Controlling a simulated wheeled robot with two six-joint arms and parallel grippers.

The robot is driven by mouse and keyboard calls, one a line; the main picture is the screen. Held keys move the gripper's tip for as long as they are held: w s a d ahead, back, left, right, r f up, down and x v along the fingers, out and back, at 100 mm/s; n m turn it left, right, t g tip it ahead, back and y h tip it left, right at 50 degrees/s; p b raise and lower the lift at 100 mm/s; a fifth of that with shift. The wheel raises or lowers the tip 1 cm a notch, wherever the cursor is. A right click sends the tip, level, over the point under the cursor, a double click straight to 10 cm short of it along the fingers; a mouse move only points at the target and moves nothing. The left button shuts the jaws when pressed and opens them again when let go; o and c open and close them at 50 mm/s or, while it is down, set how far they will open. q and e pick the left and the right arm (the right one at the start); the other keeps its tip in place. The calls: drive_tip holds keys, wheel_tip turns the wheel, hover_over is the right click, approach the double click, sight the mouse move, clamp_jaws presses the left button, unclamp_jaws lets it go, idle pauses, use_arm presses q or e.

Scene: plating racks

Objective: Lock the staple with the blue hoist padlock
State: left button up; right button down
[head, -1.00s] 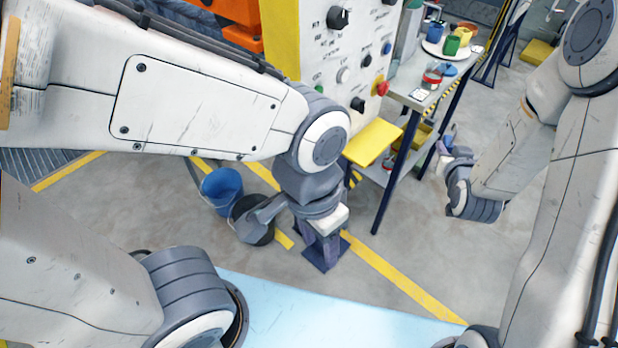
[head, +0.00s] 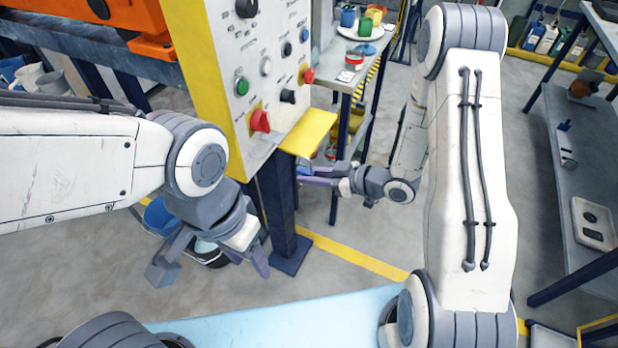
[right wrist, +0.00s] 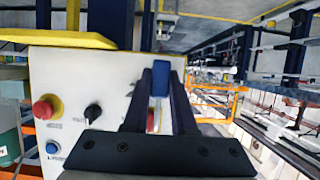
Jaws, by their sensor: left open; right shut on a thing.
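The blue padlock (right wrist: 160,80) shows in the right wrist view between the tips of my right gripper (right wrist: 160,85), which is shut on it. Its shackle cannot be made out. In the head view my right gripper (head: 325,174) is beside the yellow shelf at the foot of the white control panel (head: 265,75); the padlock is too small to tell there. I cannot make out the staple in either view.
The yellow shelf (head: 309,132) juts out below the panel's red buttons. A dark post (head: 283,215) stands under it. A blue bucket (head: 160,215) is on the floor behind my left gripper.

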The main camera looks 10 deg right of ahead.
drive_tip(key=shift+s, duration=0.1)
idle(0.4)
drive_tip(key=shift+w+a, duration=1.05)
drive_tip(key=shift+a, duration=0.4)
drive_tip(key=shift+w+a, duration=1.1)
drive_tip(key=shift+a, duration=0.35)
drive_tip(key=shift+w+a, duration=1.05)
drive_tip(key=shift+a, duration=0.4)
drive_tip(key=shift+f+b, duration=1)
drive_tip(key=shift+f, duration=0.25)
drive_tip(key=shift+w+d+p, duration=0.15)
drive_tip(key=shift+w+d, duration=0.4)
drive_tip(key=shift+w, duration=0.3)
drive_tip(key=shift+w+d+p, duration=0.15)
drive_tip(key=shift+w+d, duration=0.4)
drive_tip(key=shift+w, duration=0.25)
drive_tip(key=c, duration=1.4)
unclamp_jaws()
clamp_jaws()
